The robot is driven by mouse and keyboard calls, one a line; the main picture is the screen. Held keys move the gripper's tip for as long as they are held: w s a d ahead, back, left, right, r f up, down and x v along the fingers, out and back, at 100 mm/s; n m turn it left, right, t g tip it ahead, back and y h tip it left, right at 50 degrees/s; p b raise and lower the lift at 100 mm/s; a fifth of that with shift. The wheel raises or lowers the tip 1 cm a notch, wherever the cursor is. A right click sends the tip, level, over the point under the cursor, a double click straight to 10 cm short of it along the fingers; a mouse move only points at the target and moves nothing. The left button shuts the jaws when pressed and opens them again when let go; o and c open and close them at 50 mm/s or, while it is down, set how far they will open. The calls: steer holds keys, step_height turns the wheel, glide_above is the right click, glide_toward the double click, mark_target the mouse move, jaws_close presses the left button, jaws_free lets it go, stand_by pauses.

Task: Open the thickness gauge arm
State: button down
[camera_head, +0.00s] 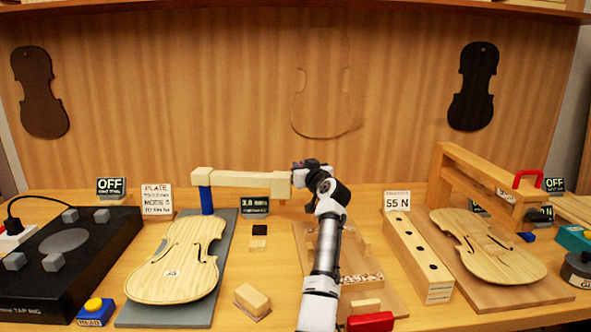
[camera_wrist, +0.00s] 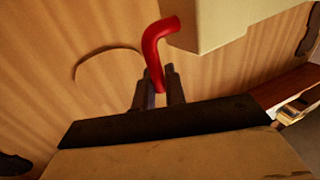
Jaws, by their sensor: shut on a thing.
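The thickness gauge arm (camera_head: 250,179) is a pale wooden beam. It runs level to the right from a pale block over a blue post (camera_head: 207,199) behind the left violin plate (camera_head: 178,262). My gripper (camera_head: 297,178) is at the beam's right end, mostly hidden by my wrist. In the wrist view, a curved red handle (camera_wrist: 154,52) comes off the cream end of the arm (camera_wrist: 225,22). The fingers of my gripper (camera_wrist: 158,92) are shut on the handle's lower end.
A small readout (camera_head: 255,206) stands below the beam. A wooden block with holes (camera_head: 420,258) and a clamp frame (camera_head: 490,183) over another violin plate (camera_head: 487,250) are to the right. A black tap rig (camera_head: 75,262) is at left. Violin templates hang on the back wall.

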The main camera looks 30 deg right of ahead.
steer(key=shift+f, duration=0.1)
steer(key=c, duration=1.6)
jaws_free()
steer(key=shift+d, duration=0.1)
steer(key=shift+o, duration=0.2)
step_height(320, 180, up, 20)
steer(key=shift+p, duration=0.35)
